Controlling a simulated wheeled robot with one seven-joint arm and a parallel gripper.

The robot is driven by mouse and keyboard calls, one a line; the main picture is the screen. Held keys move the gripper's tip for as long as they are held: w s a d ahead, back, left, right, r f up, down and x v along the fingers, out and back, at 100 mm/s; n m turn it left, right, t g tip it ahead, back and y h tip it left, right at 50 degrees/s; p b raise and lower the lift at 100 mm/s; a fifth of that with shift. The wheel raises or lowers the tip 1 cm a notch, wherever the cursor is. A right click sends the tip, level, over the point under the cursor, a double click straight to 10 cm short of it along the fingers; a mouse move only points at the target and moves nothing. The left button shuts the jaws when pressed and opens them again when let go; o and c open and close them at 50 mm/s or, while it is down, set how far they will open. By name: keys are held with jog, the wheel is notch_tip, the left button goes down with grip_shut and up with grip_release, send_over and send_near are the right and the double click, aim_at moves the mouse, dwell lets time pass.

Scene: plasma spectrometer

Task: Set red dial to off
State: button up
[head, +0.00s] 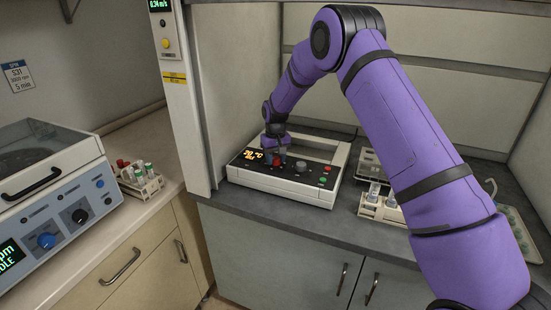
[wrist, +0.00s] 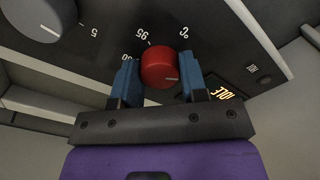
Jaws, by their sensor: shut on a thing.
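The red dial (wrist: 159,68) is a round knob on the black panel of a white benchtop device (head: 262,184). In the wrist view it sits between the blue fingertips of my gripper (wrist: 157,80), which is shut on it. A pale pointer line on the dial points right in that view. Printed marks, including 95 and °C, stand around it. In the head view the dial (head: 277,160) is small and partly hidden by my gripper (head: 275,157). The orange display (head: 255,154) is lit; in the wrist view it appears to read IDLE (wrist: 226,89).
A grey knob (head: 301,166) and green and red buttons (head: 324,175) are to the right of the dial. A tube rack (head: 380,208) stands right of the device. A centrifuge (head: 50,185) and another tube rack (head: 140,186) are on the left counter.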

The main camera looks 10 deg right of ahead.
dwell(0.4)
jog(key=o, duration=0.9)
